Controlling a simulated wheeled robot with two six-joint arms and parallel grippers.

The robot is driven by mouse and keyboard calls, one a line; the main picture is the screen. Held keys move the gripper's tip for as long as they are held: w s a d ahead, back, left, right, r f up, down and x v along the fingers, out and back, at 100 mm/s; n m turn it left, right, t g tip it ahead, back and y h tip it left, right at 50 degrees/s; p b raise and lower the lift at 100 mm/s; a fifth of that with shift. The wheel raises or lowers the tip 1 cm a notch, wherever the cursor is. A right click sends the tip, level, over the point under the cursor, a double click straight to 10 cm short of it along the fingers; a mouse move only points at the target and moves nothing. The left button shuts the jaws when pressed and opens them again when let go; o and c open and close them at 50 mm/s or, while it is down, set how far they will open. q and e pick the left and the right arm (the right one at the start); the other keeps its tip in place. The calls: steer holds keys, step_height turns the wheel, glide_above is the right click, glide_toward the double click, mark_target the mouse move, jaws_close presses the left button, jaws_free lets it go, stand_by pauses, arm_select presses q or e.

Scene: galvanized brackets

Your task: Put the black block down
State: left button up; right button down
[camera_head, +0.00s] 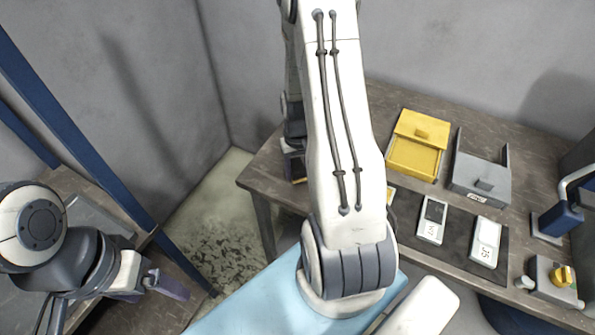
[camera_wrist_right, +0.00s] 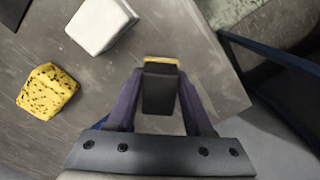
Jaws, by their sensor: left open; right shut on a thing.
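In the right wrist view, the black block (camera_wrist_right: 159,92) is between the two fingers of my right gripper (camera_wrist_right: 161,95), which is shut on it. A tan strip shows at its far end. The block is over the worn grey table (camera_wrist_right: 150,38), near a table corner; I cannot tell whether it touches the top. In the head view, my right arm hides most of that gripper and the block. My left gripper (camera_head: 166,284) is open and empty at the lower left, away from the table.
In the wrist view, a white block (camera_wrist_right: 100,24) and a speckled yellow block (camera_wrist_right: 48,91) lie left of the black block. In the head view, a yellow bin (camera_head: 413,157), grey bin (camera_head: 478,181) and white labelled pieces (camera_head: 485,242) occupy the table's right part.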

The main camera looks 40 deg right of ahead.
mark_target(298, 167)
steer(key=shift+f, duration=0.7)
steer(key=shift+f, duration=0.2)
steer(key=shift+c, duration=1.5)
jaws_free()
steer(key=shift+r, duration=0.1)
step_height(298, 167, up, 12)
steer(key=shift+r+b, duration=0.15)
steer(key=shift+b, duration=0.3)
